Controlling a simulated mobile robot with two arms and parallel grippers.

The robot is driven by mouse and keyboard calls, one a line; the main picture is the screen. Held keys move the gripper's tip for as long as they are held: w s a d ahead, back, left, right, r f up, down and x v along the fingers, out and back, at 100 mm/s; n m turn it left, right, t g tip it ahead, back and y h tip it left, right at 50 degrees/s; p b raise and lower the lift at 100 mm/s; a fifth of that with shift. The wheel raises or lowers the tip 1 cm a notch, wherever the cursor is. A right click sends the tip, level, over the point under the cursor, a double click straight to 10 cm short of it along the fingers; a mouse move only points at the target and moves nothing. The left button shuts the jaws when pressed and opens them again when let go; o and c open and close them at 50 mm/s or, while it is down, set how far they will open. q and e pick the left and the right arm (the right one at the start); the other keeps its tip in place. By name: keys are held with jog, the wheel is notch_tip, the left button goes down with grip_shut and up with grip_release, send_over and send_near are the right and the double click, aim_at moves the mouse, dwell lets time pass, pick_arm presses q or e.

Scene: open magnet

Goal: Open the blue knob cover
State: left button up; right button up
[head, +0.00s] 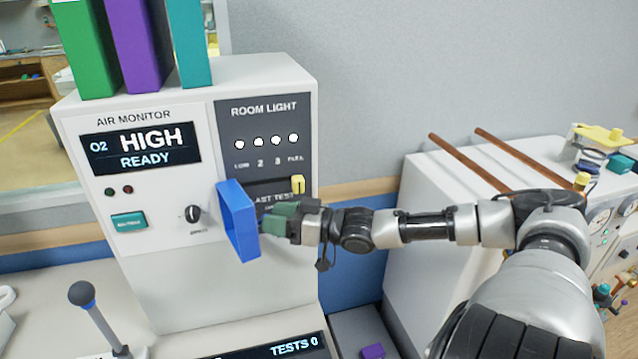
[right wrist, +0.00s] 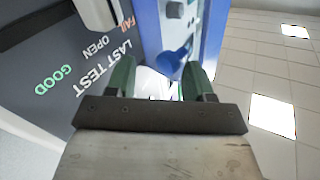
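A small blue part shows between the fingers. My left gripper is out of view.
Colored binders (head: 135,40) stand on top. A lever (head: 98,315) rises at lower left. A white cabinet (head: 440,220) with copper rods stands at right.

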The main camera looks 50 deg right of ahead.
jog(key=p+v, duration=0.9)
jog(key=shift+s, duration=0.4)
jog(key=shift+f, duration=0.1)
